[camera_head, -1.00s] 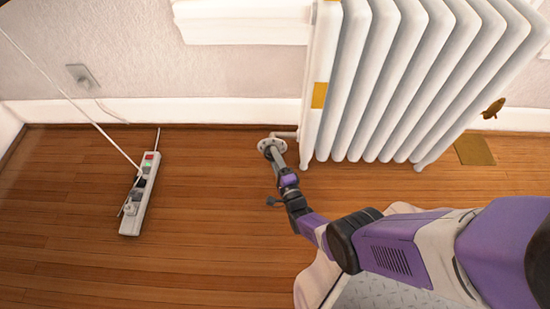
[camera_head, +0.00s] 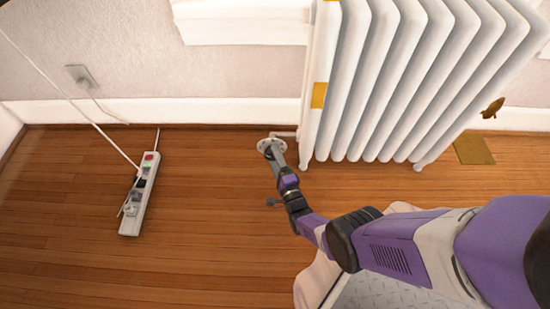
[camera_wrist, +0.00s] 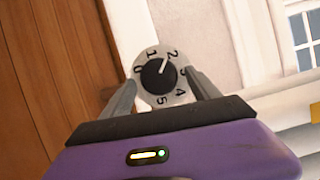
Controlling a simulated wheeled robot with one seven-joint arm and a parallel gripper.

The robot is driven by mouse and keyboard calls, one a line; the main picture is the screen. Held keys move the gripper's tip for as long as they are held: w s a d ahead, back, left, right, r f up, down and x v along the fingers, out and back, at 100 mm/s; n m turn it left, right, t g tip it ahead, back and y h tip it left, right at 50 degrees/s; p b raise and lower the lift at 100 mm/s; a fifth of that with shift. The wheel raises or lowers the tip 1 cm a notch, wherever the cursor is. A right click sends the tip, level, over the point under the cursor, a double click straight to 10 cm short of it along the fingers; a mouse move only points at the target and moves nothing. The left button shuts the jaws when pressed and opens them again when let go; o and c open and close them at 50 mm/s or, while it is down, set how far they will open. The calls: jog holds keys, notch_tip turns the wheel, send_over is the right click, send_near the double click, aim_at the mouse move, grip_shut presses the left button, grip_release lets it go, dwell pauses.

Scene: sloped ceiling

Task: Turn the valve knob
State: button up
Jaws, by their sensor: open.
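The valve knob (camera_wrist: 158,75) shows in the wrist view as a dark round centre with a white pointer on a pale dial marked with numbers. The pointer aims near the 2. In the head view the pale dial (camera_head: 270,143) sits at the lower left of the radiator, partly covered by my gripper. My gripper (camera_wrist: 163,88) is open, with one finger on each side of the dial. Its fingertips are close to the dial's edges; I cannot tell whether they touch it. My gripper also shows in the head view (camera_head: 277,156), reaching the dial from the front.
The white radiator (camera_head: 385,80) stands right of the knob against the wall. A power strip (camera_head: 139,195) with a white cable lies on the wooden floor to the left. A brass floor plate (camera_head: 474,150) is at the right. The floor between strip and knob is clear.

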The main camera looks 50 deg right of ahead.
jog(key=p+v, duration=0.2)
jog(key=v, duration=0.5)
jog(key=shift+s, duration=0.25)
